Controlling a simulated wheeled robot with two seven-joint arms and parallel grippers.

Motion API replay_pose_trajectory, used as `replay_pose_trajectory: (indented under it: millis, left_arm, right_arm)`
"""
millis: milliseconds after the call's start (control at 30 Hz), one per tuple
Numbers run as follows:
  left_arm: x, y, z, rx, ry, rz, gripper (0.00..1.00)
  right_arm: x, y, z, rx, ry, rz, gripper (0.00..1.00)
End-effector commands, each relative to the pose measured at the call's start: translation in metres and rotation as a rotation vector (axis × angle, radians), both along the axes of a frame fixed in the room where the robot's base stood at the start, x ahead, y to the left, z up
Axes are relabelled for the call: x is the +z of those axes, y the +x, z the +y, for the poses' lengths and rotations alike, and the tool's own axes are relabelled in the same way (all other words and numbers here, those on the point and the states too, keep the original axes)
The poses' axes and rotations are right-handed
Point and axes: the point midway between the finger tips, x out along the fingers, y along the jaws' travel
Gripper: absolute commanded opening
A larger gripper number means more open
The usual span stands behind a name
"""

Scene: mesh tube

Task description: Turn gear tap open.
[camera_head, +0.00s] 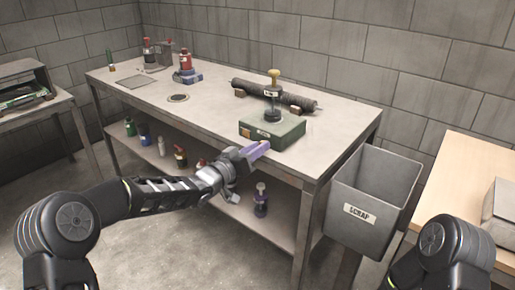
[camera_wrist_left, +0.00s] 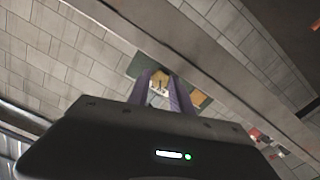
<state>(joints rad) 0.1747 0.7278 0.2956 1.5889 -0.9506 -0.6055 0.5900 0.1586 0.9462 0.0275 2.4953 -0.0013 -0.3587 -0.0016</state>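A green box (camera_head: 272,133) sits near the front right edge of the workbench. Its front face carries a label and an orange patch. A dark upright fitting (camera_head: 272,108) with a yellow knob (camera_head: 274,74) stands at the box; I cannot tell for sure which part is the gear tap. My left gripper (camera_head: 258,149), with purple fingers, is just in front of the box's front face. In the left wrist view its fingers (camera_wrist_left: 162,84) are apart, with a yellow patch showing between them; contact cannot be told. My right gripper is out of view.
The workbench (camera_head: 215,105) carries a dark mesh roll (camera_head: 300,101) on wooden blocks and red-topped items (camera_head: 186,66). A grey SCRAP bin (camera_head: 345,196) stands right of the bench. Bottles stand on the lower shelf. The bench's middle is mostly clear.

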Motion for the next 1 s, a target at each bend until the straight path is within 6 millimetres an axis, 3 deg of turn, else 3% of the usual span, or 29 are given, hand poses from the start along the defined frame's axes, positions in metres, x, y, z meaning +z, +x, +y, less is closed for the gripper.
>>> replay_pose_trajectory:
  millis: [233,567,1000]
  left_arm:
    - [0.0,0.0,0.0,0.0,0.001,-0.001,0.46]
    - [0.0,-0.003,0.003,0.001,0.002,0.0,0.46]
    - [0.0,-0.054,0.04,0.002,0.002,0.001,0.46]
  right_arm:
    - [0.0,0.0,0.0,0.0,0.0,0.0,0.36]
    - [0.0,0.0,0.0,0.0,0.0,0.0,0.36]
    - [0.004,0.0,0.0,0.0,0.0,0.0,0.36]
